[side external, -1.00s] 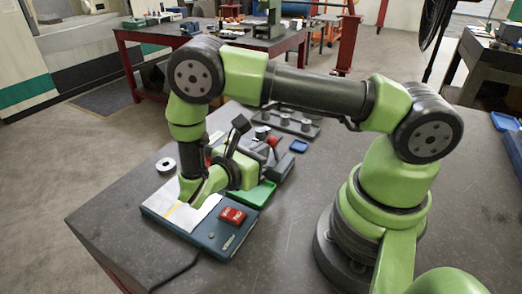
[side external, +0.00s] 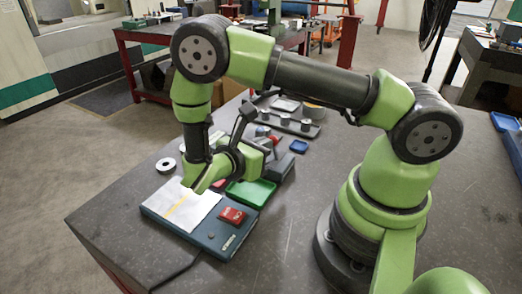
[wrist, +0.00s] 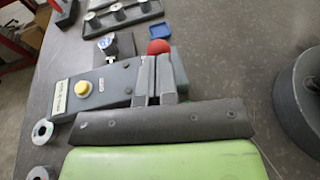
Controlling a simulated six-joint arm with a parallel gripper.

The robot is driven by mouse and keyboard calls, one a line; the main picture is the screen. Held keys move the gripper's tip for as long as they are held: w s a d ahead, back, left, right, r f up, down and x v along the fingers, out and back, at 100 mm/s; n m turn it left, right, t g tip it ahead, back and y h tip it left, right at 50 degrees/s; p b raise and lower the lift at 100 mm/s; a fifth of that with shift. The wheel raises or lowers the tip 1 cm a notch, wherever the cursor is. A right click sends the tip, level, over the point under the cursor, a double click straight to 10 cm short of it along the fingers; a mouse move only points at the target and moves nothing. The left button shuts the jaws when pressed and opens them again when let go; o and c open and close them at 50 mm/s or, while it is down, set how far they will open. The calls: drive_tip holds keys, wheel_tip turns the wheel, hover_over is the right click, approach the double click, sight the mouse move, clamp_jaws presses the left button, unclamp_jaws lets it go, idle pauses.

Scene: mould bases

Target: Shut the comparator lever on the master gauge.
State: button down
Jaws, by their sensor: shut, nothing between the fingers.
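The master gauge (wrist: 100,84) is a blue-grey block with a yellow button and a pale label in the wrist view. A red ball knob (wrist: 158,47), apparently the comparator lever's, stands just beyond my fingertips; the lever's arm is mostly hidden. It also shows as a small red spot in the side external view (side external: 274,139). My gripper (wrist: 156,58) is shut and empty, its two grey fingers beside the gauge's right end and just short of the knob. Whether they touch it I cannot tell. In the side external view my wrist hides most of the gauge.
A grey tray with several posts (wrist: 126,16) and a small blue dish (wrist: 160,30) lie beyond the gauge. Metal rings (wrist: 42,132) lie to its left.

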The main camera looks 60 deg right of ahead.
drive_tip(key=shift+d+r, duration=0.1)
drive_tip(key=d+y, duration=0.1)
drive_tip(key=d+r+y, duration=0.1)
drive_tip(key=y, duration=0.1)
drive_tip(key=d+y, duration=0.1)
drive_tip(key=shift+d+r+y, duration=0.3)
drive_tip(key=shift+d+r, duration=0.05)
drive_tip(key=shift+r, duration=0.05)
drive_tip(key=shift+d+r+n+y, duration=0.1)
drive_tip(key=shift+d+n+y, duration=0.3)
drive_tip(key=shift+d+y, duration=0.55)
drive_tip(key=shift+d+t, duration=0.3)
drive_tip(key=shift+d, duration=0.3)
